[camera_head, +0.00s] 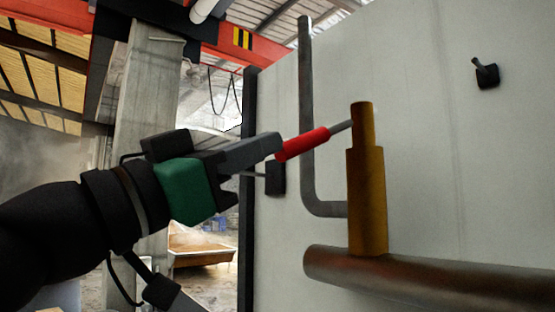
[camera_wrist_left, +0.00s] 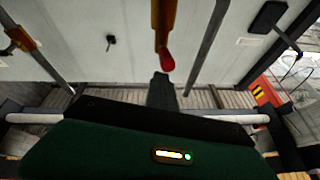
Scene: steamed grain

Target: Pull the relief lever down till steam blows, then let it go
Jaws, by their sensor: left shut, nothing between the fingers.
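The relief lever is a thin grey rod with a red grip (camera_head: 302,144). It sticks out to the left from the upper part of a brass valve (camera_head: 367,200) and slopes downward to its red end. The red grip (camera_wrist_left: 168,62) also shows in the left wrist view, just beyond my fingertips. My left gripper (camera_head: 279,143) is shut and empty, with its fingertips at the outer end of the red grip. I cannot tell whether they touch it. No steam shows at the valve. My right gripper is not in view.
The valve stands on a thick brown pipe (camera_head: 440,281) in front of a pale wall panel (camera_head: 425,110). A bent grey pipe (camera_head: 307,110) rises behind the lever. A small black wall fitting (camera_head: 487,74) is at upper right. Open space lies left of the panel.

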